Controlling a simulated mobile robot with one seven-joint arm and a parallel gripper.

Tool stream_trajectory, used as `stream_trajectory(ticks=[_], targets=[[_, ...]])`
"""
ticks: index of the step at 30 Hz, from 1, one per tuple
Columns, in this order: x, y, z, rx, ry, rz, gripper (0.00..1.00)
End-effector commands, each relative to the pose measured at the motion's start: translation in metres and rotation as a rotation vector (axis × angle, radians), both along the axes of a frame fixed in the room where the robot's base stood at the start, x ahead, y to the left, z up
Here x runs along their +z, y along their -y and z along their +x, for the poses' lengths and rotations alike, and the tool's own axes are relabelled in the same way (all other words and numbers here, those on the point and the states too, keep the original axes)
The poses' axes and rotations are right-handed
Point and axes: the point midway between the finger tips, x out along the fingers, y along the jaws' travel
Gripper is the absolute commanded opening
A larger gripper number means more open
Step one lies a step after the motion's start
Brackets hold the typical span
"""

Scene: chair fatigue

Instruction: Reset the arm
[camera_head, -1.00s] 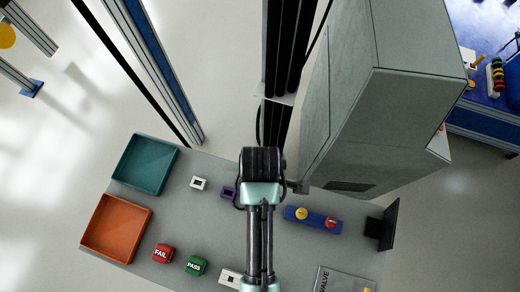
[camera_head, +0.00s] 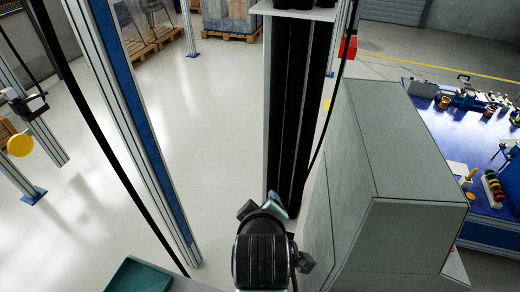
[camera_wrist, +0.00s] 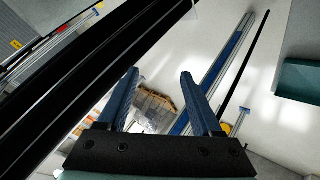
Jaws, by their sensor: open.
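My gripper (camera_wrist: 160,92) shows in the wrist view with its two blue fingers spread apart and nothing between them. Behind the fingers are the pale floor and a distant pallet stack. In the head view my arm rises at the bottom middle, and the gripper itself cannot be made out there. Only a corner of the teal tray (camera_head: 140,277) shows at the bottom edge of the head view.
A large grey cabinet (camera_head: 385,180) stands close on the right of my arm. Blue-sided metal posts (camera_head: 125,110) stand on the left. A blue workbench (camera_head: 455,150) with several parts is at the far right. Open floor (camera_head: 215,110) lies beyond.

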Motion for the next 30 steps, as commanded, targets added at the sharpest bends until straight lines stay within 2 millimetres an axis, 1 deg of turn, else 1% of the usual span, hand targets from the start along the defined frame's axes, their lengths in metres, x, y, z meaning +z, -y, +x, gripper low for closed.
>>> stream_trajectory(ticks=[1, 2, 3, 5, 6, 8, 9, 11, 12, 14, 15, 16, 18, 21, 25, 30], targets=[[0.037, 0.0, 0.016, -0.033, 0.12, 0.042, 0.67], [0.059, 0.0, 0.023, -0.053, 0.189, 0.072, 0.67], [0.088, -0.001, 0.031, -0.076, 0.281, 0.114, 0.67], [0.134, -0.001, 0.039, -0.104, 0.418, 0.182, 0.67], [0.165, -0.001, 0.041, -0.118, 0.508, 0.231, 0.67], [0.211, -0.001, 0.039, -0.131, 0.643, 0.308, 0.67], [0.242, -0.002, 0.035, -0.135, 0.732, 0.361, 0.67], [0.287, -0.002, 0.025, -0.132, 0.864, 0.445, 0.67], [0.316, -0.002, 0.015, -0.125, 0.949, 0.503, 0.67], [0.356, -0.002, -0.003, -0.105, 1.069, 0.587, 0.67], [0.38, -0.003, -0.016, -0.088, 1.143, 0.641, 0.67], [0.396, -0.003, -0.026, -0.074, 1.193, 0.679, 0.67], [0.427, -0.003, -0.049, -0.039, 1.293, 0.759, 0.67], [0.456, -0.003, -0.076, 0.006, 1.393, 0.844, 0.67], [0.473, -0.003, -0.094, 0.039, 1.453, 0.896, 0.67], [0.475, -0.004, -0.096, 0.044, 1.461, 0.906, 0.67]])
